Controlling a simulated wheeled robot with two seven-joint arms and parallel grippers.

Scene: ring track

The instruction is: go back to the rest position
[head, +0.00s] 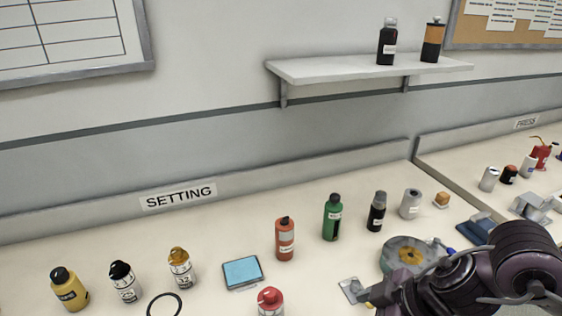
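One of my arms, dark purple, comes in from the lower right, so it is my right arm. The end of my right gripper (368,296) shows low in the head view, over the bench, beside a small metal plate (350,289). I cannot tell whether its fingers are open or shut, or whether it touches the plate. The arm partly hides a round grey-green disc (401,249) with a yellow centre. My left gripper and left arm are not in view.
The bench marked SETTING holds several bottles, including a green one (332,218) and a red-orange one (285,240), a blue pad (242,271) and a black ring (164,306). A wall shelf (340,70) carries two bottles. A PRESS bench (470,180) stands at right.

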